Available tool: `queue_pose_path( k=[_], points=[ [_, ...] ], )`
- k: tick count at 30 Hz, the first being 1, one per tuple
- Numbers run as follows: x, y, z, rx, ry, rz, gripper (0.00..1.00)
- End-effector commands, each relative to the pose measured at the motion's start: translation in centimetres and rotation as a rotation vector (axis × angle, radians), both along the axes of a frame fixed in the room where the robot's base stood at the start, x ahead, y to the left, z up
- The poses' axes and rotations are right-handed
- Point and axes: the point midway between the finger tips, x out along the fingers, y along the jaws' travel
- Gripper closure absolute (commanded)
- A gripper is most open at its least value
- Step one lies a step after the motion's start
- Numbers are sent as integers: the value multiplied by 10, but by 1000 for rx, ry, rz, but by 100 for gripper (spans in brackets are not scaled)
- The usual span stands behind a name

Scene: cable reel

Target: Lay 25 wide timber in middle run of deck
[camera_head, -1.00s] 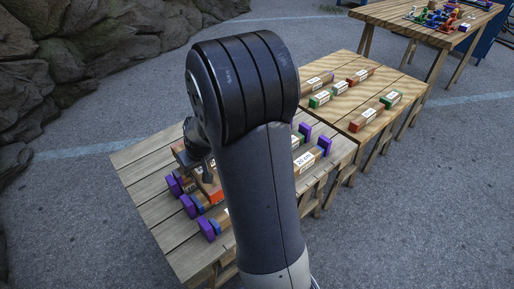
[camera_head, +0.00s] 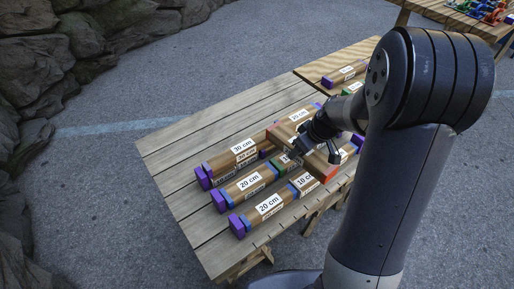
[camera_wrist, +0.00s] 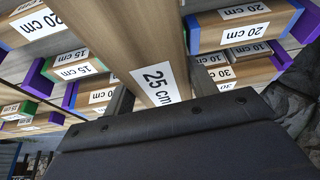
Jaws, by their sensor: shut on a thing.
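My gripper (camera_head: 320,145) is shut on a wooden timber with an orange-red end (camera_head: 322,171). The wrist view shows its "25 cm" label (camera_wrist: 158,85) between my fingers (camera_wrist: 160,96). The timber seems to be held above the rows and lies across their direction. The deck (camera_head: 185,150) is a plank table with three runs. The middle run has a blue-and-purple-ended 20 cm timber (camera_head: 247,184), then a green-ended piece (camera_head: 279,169). The held timber and my gripper hide the rest of that run.
The far run holds a 30 cm timber (camera_head: 243,149) with a purple end. A second table (camera_head: 318,68) with timbers stands behind. The deck's left side is bare.

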Motion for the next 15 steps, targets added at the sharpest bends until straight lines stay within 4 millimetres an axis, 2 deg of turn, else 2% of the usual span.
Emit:
queue_pose_path(
  k=[12, 15],
  points=[
    [-15, 103, 17, 1, -2, 1054, 77],
    [-21, 122, 21, 0, -2, 1263, 77]
  ],
)
